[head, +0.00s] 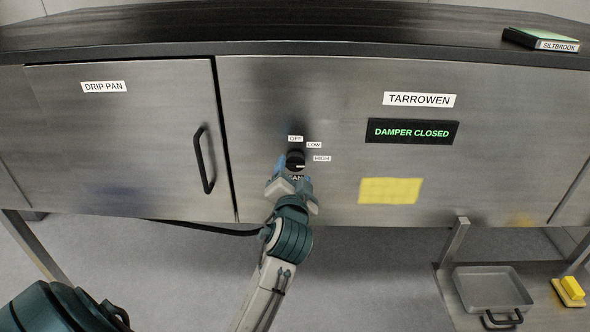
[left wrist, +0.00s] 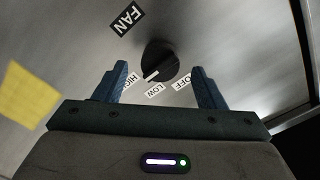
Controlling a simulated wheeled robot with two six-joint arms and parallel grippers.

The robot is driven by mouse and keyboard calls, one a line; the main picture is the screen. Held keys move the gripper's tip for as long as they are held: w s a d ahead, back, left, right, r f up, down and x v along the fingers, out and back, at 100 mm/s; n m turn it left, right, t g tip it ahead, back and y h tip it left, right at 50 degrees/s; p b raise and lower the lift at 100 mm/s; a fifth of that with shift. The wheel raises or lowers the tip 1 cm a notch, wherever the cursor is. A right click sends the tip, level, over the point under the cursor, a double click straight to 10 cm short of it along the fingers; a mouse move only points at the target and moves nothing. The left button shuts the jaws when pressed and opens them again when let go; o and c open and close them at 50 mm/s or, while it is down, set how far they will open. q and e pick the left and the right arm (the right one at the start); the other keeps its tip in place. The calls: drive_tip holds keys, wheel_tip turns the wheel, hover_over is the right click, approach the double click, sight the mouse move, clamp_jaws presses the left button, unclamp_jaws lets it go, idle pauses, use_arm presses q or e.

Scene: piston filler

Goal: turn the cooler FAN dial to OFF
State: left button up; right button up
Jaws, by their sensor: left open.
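The FAN dial (head: 296,158) is a round black knob on the grey metal front panel. It also shows in the left wrist view (left wrist: 164,58). Small labels OFF (head: 295,139), LOW (head: 314,145) and HIGH (head: 321,158) sit around it. My left gripper (head: 291,178) is open just below and in front of the dial, partly hiding the FAN label. In the wrist view the dial lies between the two blue fingers; I cannot tell whether they touch it. My right gripper is not in view.
A DRIP PAN door (head: 120,140) with a black handle (head: 204,160) is at left. A display (head: 412,131) reads DAMPER CLOSED, above a yellow note (head: 390,191). A grey tray (head: 492,288) and a yellow item (head: 571,290) stand low at right. The panel around the dial is clear.

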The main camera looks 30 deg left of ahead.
sight(295, 161)
use_arm(q)
drive_tip(key=shift+x, duration=1.5)
drive_tip(key=shift+c, duration=0.2)
drive_tip(key=c, duration=0.9)
drive_tip(key=shift+c, duration=0.2)
